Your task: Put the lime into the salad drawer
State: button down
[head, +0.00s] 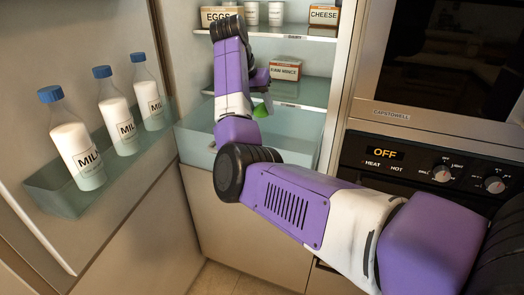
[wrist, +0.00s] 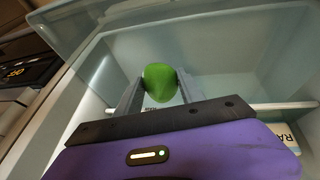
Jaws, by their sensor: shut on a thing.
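My gripper (wrist: 160,90) is shut on the lime (wrist: 160,83), a green fruit held between its two fingers. The lime also shows in the head view (head: 261,110), partly hidden by my gripper. The salad drawer (head: 290,135) is a pale, see-through box at the bottom of the fridge, pulled out and open at the top. In the wrist view the drawer's walls (wrist: 245,50) surround the lime in the picture. The lime appears to be above the drawer's inside; its exact height over the floor is hard to tell.
A glass shelf above the drawer holds a raw mince box (head: 286,69). Eggs (head: 221,16) and cheese (head: 323,15) boxes stand higher up. The open fridge door at left carries several milk bottles (head: 119,122). An oven (head: 440,165) is at right.

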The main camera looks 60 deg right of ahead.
notch_tip(320, 180, down, 17)
jog(key=shift+r+p, duration=0.2)
jog(key=shift+p, duration=0.3)
jog(key=c, duration=0.7)
grip_release()
jog(key=shift+f, duration=0.1)
jog(key=v, duration=1.2)
jog(key=shift+b, duration=0.35)
